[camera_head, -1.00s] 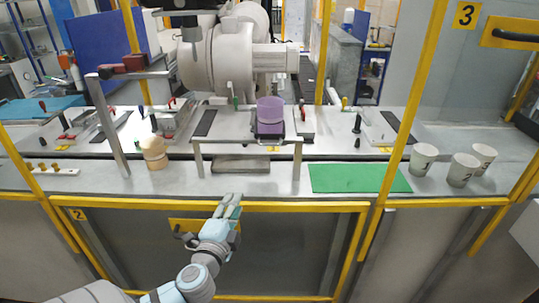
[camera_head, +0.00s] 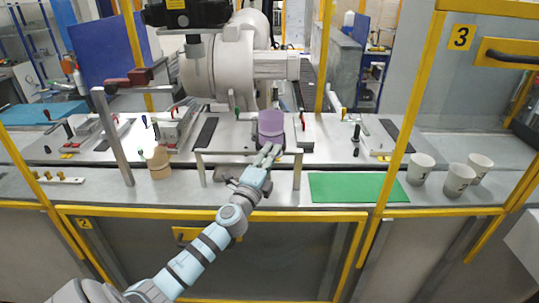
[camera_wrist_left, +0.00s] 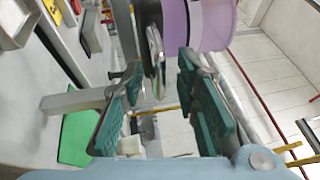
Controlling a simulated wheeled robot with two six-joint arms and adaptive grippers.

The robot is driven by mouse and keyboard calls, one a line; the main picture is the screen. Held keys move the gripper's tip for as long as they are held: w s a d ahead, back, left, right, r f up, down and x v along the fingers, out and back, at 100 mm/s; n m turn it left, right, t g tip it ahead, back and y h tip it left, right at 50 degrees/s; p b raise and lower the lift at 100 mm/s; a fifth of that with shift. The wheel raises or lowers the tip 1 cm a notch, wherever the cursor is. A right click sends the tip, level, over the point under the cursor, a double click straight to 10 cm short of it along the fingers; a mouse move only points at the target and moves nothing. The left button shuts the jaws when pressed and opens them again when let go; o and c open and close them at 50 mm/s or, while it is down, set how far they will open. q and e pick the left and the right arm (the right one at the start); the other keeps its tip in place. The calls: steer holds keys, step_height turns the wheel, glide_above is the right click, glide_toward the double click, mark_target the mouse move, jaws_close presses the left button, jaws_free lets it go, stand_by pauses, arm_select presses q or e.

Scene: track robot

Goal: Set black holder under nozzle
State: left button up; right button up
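A purple cup (camera_head: 271,123) stands behind the low metal rail, with a dark band round it that appears to be the black holder (camera_head: 271,138). In the left wrist view the purple cup (camera_wrist_left: 208,22) is close, with a dark band (camera_wrist_left: 194,24) round it. My left gripper (camera_head: 268,155) reaches over the rail, just in front of the holder. In the left wrist view the gripper (camera_wrist_left: 160,105) is open, green pads apart, with a thin grey handle-like part (camera_wrist_left: 155,55) ahead between them. A possible nozzle (camera_head: 195,55) hangs from the machine at upper left. My right gripper is out of view.
The metal rail (camera_head: 230,152) stands close to my left gripper. A green mat (camera_head: 350,187) lies to the right, with paper cups (camera_head: 458,179) beyond it. A stack of beige cups (camera_head: 158,162) stands left. Yellow frame posts (camera_head: 405,140) cross the view.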

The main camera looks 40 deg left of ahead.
arm_select(q)
steer(key=shift+c, duration=0.4)
jaws_close()
